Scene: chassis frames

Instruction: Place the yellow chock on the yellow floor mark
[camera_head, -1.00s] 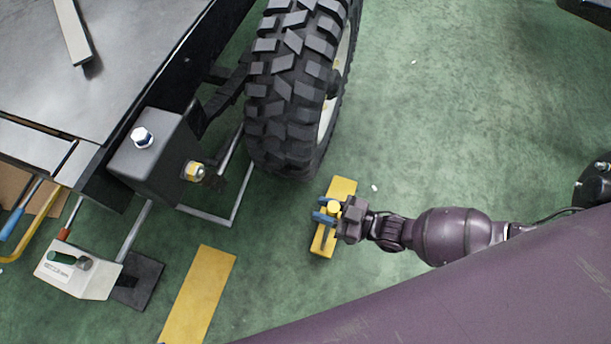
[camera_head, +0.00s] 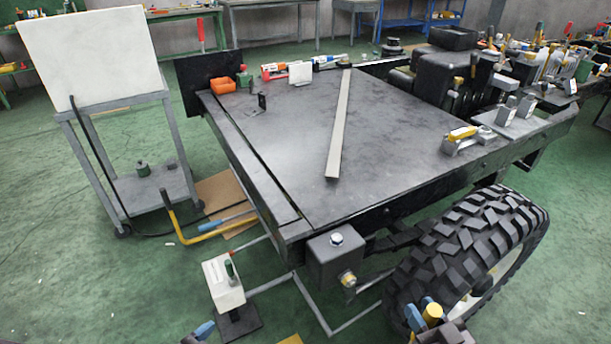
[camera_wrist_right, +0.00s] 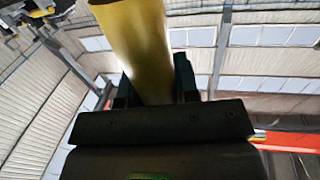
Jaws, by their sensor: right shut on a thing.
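The yellow chock (camera_head: 432,313) shows at the bottom of the head view as a rounded yellow end, in front of the tyre; the rest of it is hidden or out of frame. My right gripper (camera_head: 421,311), with blue fingertips, is shut on it. In the right wrist view the chock (camera_wrist_right: 136,45) is a yellow piece rising between the two dark fingers (camera_wrist_right: 152,92). Only a small corner of the yellow floor mark (camera_head: 291,340) shows at the bottom edge. A blue fingertip of my left gripper (camera_head: 203,331) shows at the bottom left; its opening is unclear.
The large tyre (camera_head: 470,245) stands beside the dark chassis table (camera_head: 290,130). A metal block (camera_head: 336,258) with bolts juts from the near corner. A pale box on a stand (camera_head: 222,284) is left of it. A white-panelled cart (camera_head: 88,60) stands farther left.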

